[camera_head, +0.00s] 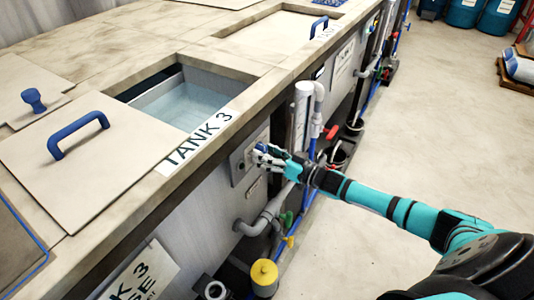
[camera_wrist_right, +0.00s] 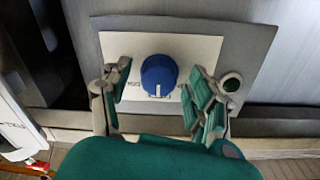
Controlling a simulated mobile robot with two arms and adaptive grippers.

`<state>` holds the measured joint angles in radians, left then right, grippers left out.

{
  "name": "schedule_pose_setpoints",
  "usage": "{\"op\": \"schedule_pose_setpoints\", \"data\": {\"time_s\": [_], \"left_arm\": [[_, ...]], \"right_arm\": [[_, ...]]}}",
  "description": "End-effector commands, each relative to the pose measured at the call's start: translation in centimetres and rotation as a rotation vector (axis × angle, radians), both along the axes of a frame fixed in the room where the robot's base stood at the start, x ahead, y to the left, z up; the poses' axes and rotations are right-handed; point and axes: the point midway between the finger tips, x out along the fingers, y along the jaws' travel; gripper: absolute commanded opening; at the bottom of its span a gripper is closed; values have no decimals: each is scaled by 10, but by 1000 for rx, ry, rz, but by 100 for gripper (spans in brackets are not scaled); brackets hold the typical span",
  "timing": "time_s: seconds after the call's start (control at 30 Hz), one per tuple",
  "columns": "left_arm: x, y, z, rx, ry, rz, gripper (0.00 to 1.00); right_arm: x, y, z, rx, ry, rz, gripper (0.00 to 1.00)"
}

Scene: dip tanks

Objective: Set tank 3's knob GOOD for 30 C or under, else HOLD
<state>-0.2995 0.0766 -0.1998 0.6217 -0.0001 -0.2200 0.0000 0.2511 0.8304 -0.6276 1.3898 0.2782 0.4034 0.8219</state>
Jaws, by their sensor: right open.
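Tank 3 is open at the top, with clear bluish liquid (camera_head: 190,106) inside and a TANK 3 label (camera_head: 200,138) on its front rim. The blue knob (camera_wrist_right: 159,75) has a white pointer mark at its lower edge and sits on a white plate (camera_wrist_right: 120,46) on a grey panel. The plate's lettering is mostly hidden by the knob and fingers. My right gripper (camera_wrist_right: 160,92) is open, with one finger on each side of the knob and gaps between; in the head view it is at the panel (camera_head: 262,158). My left gripper is not in view.
A lid with a blue handle (camera_head: 78,133) lies left of the opening. Pipes, a grey elbow (camera_head: 262,220) and a yellow-capped part (camera_head: 264,272) stick out below the panel. A vertical white tube (camera_head: 301,112) stands right of my gripper.

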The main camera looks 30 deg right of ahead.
Motion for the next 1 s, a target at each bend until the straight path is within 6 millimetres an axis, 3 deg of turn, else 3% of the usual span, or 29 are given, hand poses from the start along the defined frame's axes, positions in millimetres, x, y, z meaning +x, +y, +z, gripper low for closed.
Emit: {"op": "schedule_pose_setpoints", "data": {"time_s": [0.13,0.53,1.0], "left_arm": [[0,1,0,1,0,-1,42],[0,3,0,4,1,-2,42],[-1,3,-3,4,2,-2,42]], "right_arm": [[0,0,0,0,0,0,59],[-1,0,0,0,0,0,7],[-1,-1,-1,-97,-57,-1,5]]}}
